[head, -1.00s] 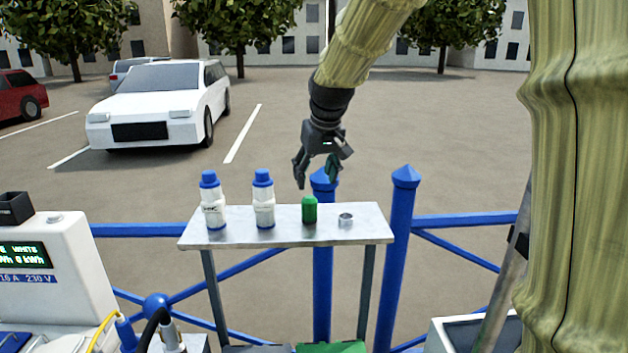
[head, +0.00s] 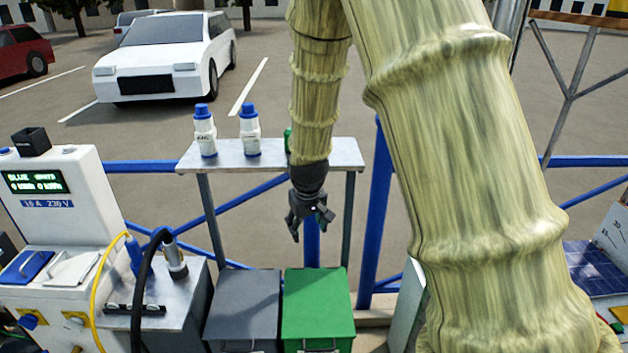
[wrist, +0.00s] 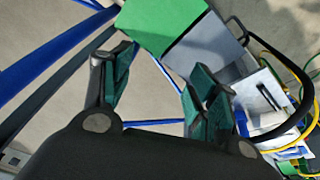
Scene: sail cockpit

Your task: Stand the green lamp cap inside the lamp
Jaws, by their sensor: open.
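A small green piece (head: 288,138), which looks like the green lamp cap, stands on the metal shelf (head: 228,165). My arm covers most of it. My gripper (head: 308,222) hangs lower than the shelf top and in front of it, apart from the cap. In the wrist view, my gripper (wrist: 163,65) is open, with nothing between its teal-padded fingers. I cannot make out the lamp for certain. The small metal ring seen earlier beside the cap is now hidden behind my arm.
Two white bottles with blue caps (head: 204,135) (head: 250,133) stand on the shelf's left. Below are a grey box (head: 243,305) and a green box (head: 318,305). A white charging unit (head: 60,210) with cables is at left. Blue railings (head: 380,210) run behind.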

